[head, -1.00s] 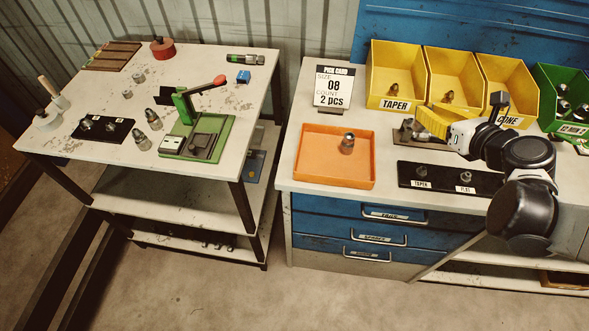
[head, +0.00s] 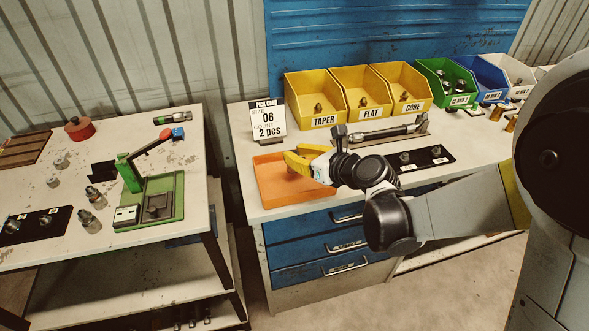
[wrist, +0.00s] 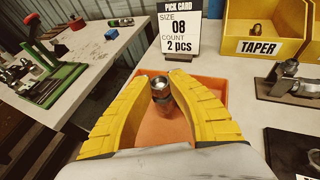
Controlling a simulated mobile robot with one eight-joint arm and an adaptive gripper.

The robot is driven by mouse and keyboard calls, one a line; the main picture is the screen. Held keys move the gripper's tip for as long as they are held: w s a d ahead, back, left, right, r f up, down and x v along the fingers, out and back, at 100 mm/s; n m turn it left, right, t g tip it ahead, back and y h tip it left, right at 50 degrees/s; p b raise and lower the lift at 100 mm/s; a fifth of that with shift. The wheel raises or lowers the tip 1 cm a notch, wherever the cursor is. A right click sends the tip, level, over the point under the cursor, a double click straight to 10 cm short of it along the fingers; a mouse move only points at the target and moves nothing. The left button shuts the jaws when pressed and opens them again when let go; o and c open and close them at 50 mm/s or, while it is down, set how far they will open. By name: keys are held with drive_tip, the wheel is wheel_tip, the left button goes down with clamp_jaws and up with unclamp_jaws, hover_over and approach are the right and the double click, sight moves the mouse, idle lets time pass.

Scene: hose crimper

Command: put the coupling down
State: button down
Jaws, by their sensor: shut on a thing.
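My gripper (head: 303,158) is over the back of the orange tray (head: 264,187) on the right bench. In the wrist view its yellow fingers (wrist: 160,84) close around a grey metal coupling (wrist: 160,92), which stands roughly upright between them. The orange tray (wrist: 208,92) lies below and around it. I cannot tell whether the coupling's lower end touches the tray floor. The coupling is hidden behind the fingers in the head view. A coupling seen in the tray earlier cannot be made out separately now.
The pick card (head: 268,121), reading size 08, 2 pcs, stands behind the tray. Yellow bins (head: 315,99) line the back. A hose on a stand (head: 385,132) and a black plate with fittings (head: 425,157) lie to the right. The left table holds a green lever tool (head: 150,190).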

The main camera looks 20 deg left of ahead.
drive_tip(key=shift+f+b, duration=0.7)
drive_tip(key=shift+f, duration=0.95)
drive_tip(key=shift+f, duration=0.2)
drive_tip(key=c, duration=1.4)
unclamp_jaws()
drive_tip(key=shift+o, duration=0.2)
